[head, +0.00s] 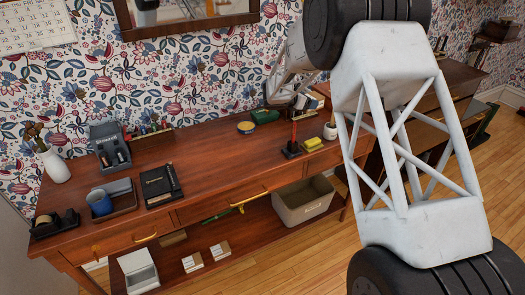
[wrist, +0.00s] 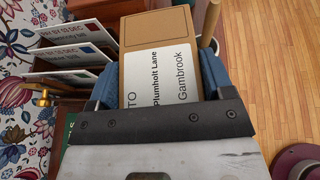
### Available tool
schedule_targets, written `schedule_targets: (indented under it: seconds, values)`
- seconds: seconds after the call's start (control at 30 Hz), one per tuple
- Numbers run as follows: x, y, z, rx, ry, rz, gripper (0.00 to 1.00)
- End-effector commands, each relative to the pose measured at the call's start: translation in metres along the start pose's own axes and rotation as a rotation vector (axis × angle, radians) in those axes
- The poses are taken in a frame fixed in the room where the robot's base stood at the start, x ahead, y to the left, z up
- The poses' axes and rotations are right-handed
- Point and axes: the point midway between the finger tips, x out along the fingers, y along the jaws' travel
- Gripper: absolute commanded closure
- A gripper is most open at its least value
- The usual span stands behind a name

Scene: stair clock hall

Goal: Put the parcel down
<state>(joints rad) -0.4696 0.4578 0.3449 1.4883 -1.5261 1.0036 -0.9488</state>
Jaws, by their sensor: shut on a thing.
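The parcel (wrist: 160,27) is a brown box with a white address label. In the wrist view it sits between the blue pads of my gripper (wrist: 160,85), which is shut on it. The label reads "TO Plumholt Lane Gambrook". Its underside is hidden, so I cannot tell whether it touches anything below. In the head view my arm reaches over the back right part of the wooden desk (head: 215,165). The parcel and fingertips cannot be made out clearly there.
A letter rack with envelopes (wrist: 75,57) stands close left of the parcel. A white pot (head: 330,131), a yellow sponge-like block (head: 313,143) and a green object (head: 265,116) crowd the desk's right. The desk's middle front is clear. A beige bin (head: 303,203) stands below.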

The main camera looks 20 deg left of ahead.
Motion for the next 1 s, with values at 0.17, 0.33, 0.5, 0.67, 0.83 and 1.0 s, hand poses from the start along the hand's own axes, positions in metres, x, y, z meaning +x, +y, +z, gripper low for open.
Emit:
schedule_targets:
  seconds: [0.17,0.33,0.5,0.67,0.83,1.0]
  values:
    - [0.014,-0.018,0.025,-0.016,-0.001,0.042,0.55]
    - [0.025,-0.032,0.042,-0.033,-0.001,0.081,0.55]
    - [0.040,-0.050,0.052,-0.048,0.000,0.118,0.55]
    - [0.054,-0.069,0.060,-0.064,-0.001,0.154,0.55]
    - [0.069,-0.090,0.066,-0.079,-0.001,0.193,0.55]
    - [0.083,-0.112,0.070,-0.097,-0.001,0.233,0.55]
